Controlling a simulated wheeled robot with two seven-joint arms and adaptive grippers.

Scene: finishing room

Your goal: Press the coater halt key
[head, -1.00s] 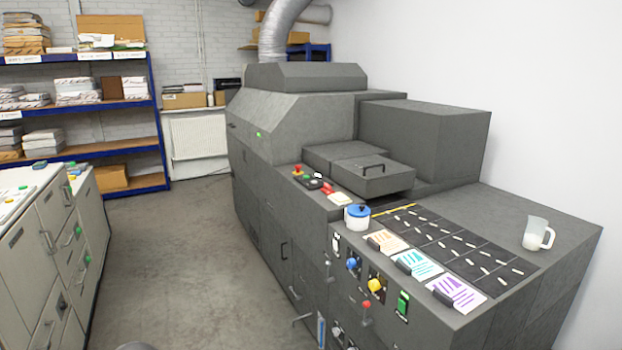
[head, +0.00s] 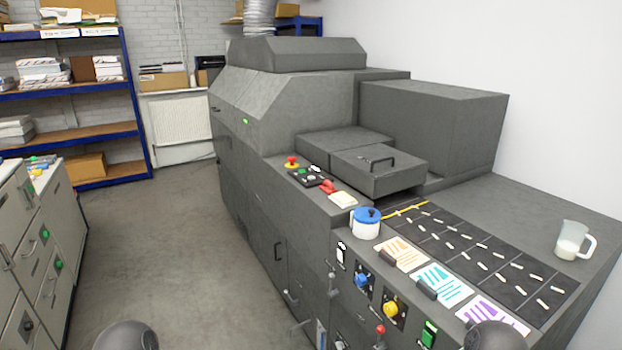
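The grey coating machine (head: 270,120) fills the middle and right of the head view. On its near ledge is a red mushroom-shaped button (head: 291,161) on a yellow base. Beside it is a small dark control panel (head: 311,177) with green, white and other keys, too small to read. A red object (head: 327,187) lies just right of the panel. The front face carries a blue knob (head: 362,280), a yellow knob (head: 390,309), a red-tipped lever (head: 380,330) and a green switch (head: 428,334). I cannot tell which is the coater halt key. Neither gripper shows.
A blue-lidded white pot (head: 366,223) stands on the machine's near edge, beside several coloured cards. A clear jug (head: 574,241) stands at the right. Pale cabinets (head: 30,265) are at left. The floor (head: 180,240) between is clear.

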